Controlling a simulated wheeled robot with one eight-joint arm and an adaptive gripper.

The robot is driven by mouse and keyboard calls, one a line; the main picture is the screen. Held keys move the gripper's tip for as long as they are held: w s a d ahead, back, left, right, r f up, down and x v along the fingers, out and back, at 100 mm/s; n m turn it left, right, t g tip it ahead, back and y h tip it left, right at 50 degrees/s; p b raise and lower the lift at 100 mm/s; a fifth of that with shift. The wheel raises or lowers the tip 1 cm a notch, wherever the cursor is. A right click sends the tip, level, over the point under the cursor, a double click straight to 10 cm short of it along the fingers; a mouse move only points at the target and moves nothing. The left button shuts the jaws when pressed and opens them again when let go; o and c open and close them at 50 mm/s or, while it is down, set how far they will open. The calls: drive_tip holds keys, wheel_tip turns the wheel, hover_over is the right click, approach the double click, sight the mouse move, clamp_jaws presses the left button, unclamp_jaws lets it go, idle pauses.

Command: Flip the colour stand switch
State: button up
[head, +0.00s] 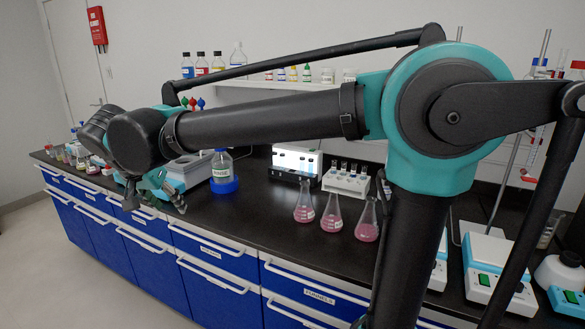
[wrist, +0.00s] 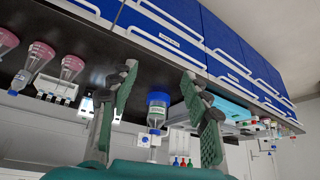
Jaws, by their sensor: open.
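A white stand with a brightly lit panel (head: 294,162), which looks like the colour stand, is at the back of the black bench near the middle of the head view. Part of a bright stand also shows in the wrist view (wrist: 86,104), partly behind the left finger. I cannot make out its switch clearly in either view. My gripper (head: 155,199) is to the left of the stand, near the bench's front edge and well apart from it. In the wrist view my gripper (wrist: 158,78) has its fingers spread wide, with nothing between them.
A bottle (head: 221,164) in a blue base (head: 224,186) stands between my gripper and the stand. Pink flasks (head: 331,218) and a white rack (head: 346,183) are right of the stand. A shelf (head: 258,96) with bottles hangs above. The bench front (head: 240,236) is clear.

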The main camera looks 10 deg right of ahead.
drive_tip(key=shift+w, duration=0.2)
drive_tip(key=c, duration=0.4)
drive_tip(key=shift+m, duration=0.3)
drive_tip(key=w, duration=0.4)
drive_tip(key=w+r, duration=0.1)
drive_tip(key=shift+w+d, duration=0.35)
drive_tip(key=shift+w, duration=0.05)
clamp_jaws()
drive_tip(key=w+d+r+m, duration=0.1)
drive_tip(key=w+d, duration=0.3)
drive_tip(key=w, duration=0.4)
drive_tip(key=w+d+r+h, duration=0.1)
drive_tip(key=w+d, duration=0.2)
drive_tip(key=w, duration=0.5)
drive_tip(key=w+d+r+m, duration=0.1)
drive_tip(key=w+d, duration=0.3)
drive_tip(key=w, duration=0.4)
drive_tip(key=w+d+r+h, duration=0.1)
drive_tip(key=w+d, duration=0.9)
drive_tip(key=d, duration=0.5)
drive_tip(key=w+d+r+m+h, duration=0.1)
drive_tip(key=w+d, duration=1)
drive_tip(key=d, duration=0.4)
drive_tip(key=shift+w+d+r+m+t, duration=0.15)
drive_tip(key=shift+w+d+m+t, duration=0.05)
drive_tip(key=shift+d+m+t, duration=0.1)
